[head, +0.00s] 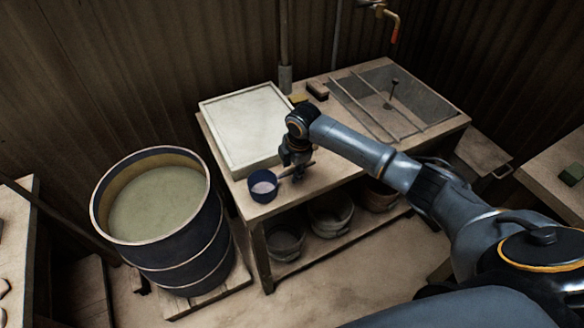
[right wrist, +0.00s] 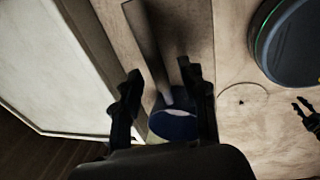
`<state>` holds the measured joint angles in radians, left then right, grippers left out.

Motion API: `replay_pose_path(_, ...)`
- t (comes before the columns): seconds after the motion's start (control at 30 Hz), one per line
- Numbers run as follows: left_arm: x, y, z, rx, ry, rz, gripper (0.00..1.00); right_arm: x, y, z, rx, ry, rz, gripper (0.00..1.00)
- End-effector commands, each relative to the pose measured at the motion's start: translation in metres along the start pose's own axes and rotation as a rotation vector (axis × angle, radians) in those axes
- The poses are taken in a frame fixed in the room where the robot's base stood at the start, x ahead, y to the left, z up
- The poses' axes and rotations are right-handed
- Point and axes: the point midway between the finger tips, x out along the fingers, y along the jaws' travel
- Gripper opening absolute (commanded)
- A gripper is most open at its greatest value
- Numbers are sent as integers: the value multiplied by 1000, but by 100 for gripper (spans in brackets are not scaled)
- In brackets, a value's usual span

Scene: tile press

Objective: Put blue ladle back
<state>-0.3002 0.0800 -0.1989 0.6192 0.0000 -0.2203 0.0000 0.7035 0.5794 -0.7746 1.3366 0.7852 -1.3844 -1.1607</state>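The blue ladle (head: 263,186) lies at the near left corner of the wooden worktable (head: 262,211). Its handle points right, toward my right gripper (head: 296,168), which is low over the table. In the right wrist view, my right gripper (right wrist: 163,103) is open. Its two dark fingers are on either side of the ladle, with visible gaps. The ladle's blue cup (right wrist: 172,127) is partly hidden behind the gripper. My left gripper is not in the head view; a small dark claw shape at the right wrist view's right edge may be it, too unclear to judge.
A barrel of greenish liquid (head: 101,222) stands left of the table. A white framed tray (head: 208,127) lies behind the ladle. A sink (head: 420,103) is at the table's right. Several pots stand on the lower shelf. A second table edges in at right.

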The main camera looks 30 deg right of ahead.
Motion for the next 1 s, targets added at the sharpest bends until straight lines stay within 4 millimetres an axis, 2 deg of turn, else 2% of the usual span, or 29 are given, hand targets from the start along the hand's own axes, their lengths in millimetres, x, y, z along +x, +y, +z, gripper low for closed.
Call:
replay_pose_path(0.17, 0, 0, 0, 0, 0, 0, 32, -2, 1, 0, 0, 0, 1, 43)
replay_pose_path(0.27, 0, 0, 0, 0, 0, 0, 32, -11, 2, 0, 0, 1, 3, 43)
replay_pose_path(0.7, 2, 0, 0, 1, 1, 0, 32, -98, 2, 0, -1, 0, 3, 43)
replay_pose_path(0.83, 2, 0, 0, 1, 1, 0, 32, -114, 1, 0, 1, 1, 1, 43)
replay_pose_path(1.0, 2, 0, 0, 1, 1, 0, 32, -122, 1, 0, 0, 0, 0, 43)
